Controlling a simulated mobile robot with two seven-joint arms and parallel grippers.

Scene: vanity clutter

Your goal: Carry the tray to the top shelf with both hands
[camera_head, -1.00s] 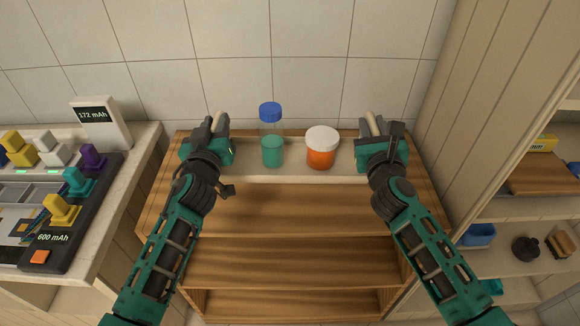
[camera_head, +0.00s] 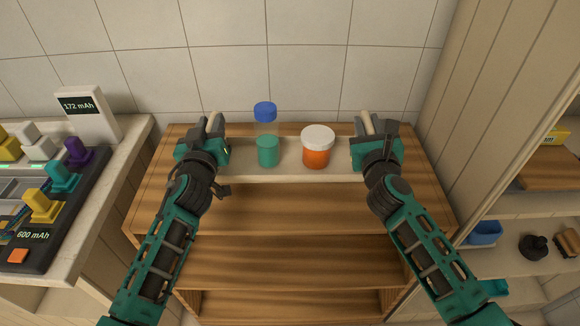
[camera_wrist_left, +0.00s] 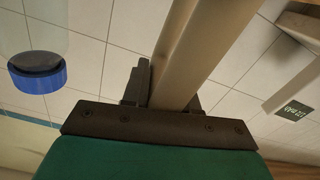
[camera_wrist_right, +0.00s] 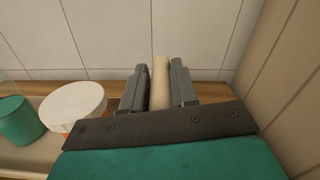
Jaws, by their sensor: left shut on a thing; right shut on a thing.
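The pale tray (camera_head: 290,174) is level at the top of the wooden shelf unit, between my two grippers; I cannot tell if it touches the top board. On it stand a clear bottle with teal liquid and a blue cap (camera_head: 267,150) and an orange jar with a white lid (camera_head: 317,150), both upright. My left gripper (camera_head: 213,128) is shut on the tray's left handle, a pale bar that shows in the left wrist view (camera_wrist_left: 190,55). My right gripper (camera_head: 369,126) is shut on the right handle, which also shows in the right wrist view (camera_wrist_right: 160,82).
The wooden shelf unit (camera_head: 290,221) has lower boards below the tray. A counter with a charger-like panel (camera_head: 60,215) and a 172 mAh display (camera_head: 80,106) stands at left. A tall cabinet panel (camera_head: 480,100) and open shelves are at right. A tiled wall (camera_head: 300,60) is behind.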

